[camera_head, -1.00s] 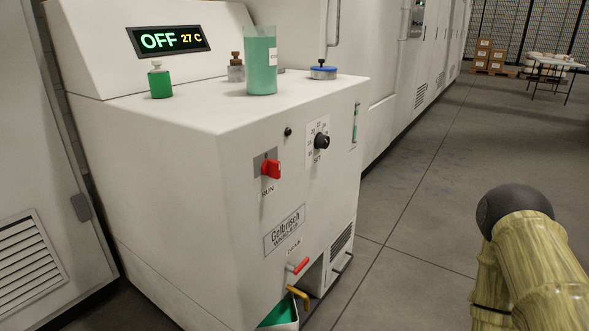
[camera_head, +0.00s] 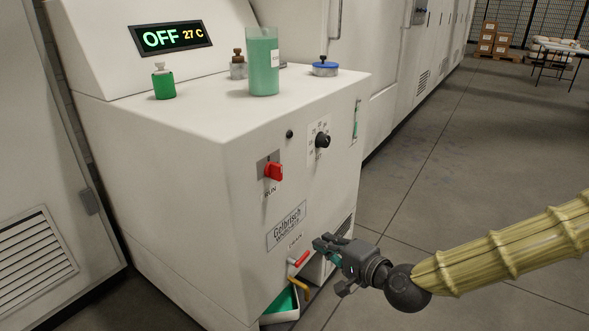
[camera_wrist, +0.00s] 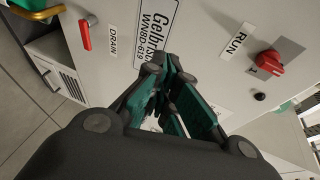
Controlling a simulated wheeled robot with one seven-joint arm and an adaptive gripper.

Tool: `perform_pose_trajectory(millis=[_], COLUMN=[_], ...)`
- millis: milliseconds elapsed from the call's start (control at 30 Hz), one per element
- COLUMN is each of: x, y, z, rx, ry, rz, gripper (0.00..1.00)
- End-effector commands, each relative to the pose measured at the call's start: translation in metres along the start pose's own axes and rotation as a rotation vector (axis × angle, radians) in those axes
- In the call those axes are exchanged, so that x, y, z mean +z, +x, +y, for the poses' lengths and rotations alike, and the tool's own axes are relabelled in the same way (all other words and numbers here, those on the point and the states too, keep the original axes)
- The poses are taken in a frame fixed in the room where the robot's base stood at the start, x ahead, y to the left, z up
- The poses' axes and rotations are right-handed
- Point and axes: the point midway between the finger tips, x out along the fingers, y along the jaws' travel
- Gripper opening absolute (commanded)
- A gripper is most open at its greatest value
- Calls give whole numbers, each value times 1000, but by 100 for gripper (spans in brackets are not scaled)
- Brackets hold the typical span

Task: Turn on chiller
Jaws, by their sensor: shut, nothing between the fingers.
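The chiller (camera_head: 185,170) is a white cabinet whose display (camera_head: 170,38) reads OFF and 27 C. Its red RUN switch (camera_head: 273,172) sits on the front panel on a grey plate. The switch also shows at the right in the wrist view (camera_wrist: 268,63). My gripper (camera_head: 322,243) is in front of the panel, low and to the right of the switch, near the red drain handle (camera_head: 299,258). In the wrist view my gripper (camera_wrist: 158,78) points at the nameplate, between the drain handle and the switch. Its fingers are shut and empty.
A black dial (camera_head: 322,140) is right of the switch. A green tray (camera_head: 281,303) and yellow spout (camera_head: 299,284) are below the drain handle. A beaker of green liquid (camera_head: 263,62) and small bottles stand on top. Open floor lies to the right.

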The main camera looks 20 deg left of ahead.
Motion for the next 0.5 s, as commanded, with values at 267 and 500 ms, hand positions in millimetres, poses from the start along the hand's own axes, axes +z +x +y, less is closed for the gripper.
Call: perform_pose_trajectory(millis=[267, 500], x=[-28, -30], y=[-12, -14], z=[-133, -145], rx=[-230, -254], ry=[49, 54], rz=[20, 20], gripper=[0, 0])
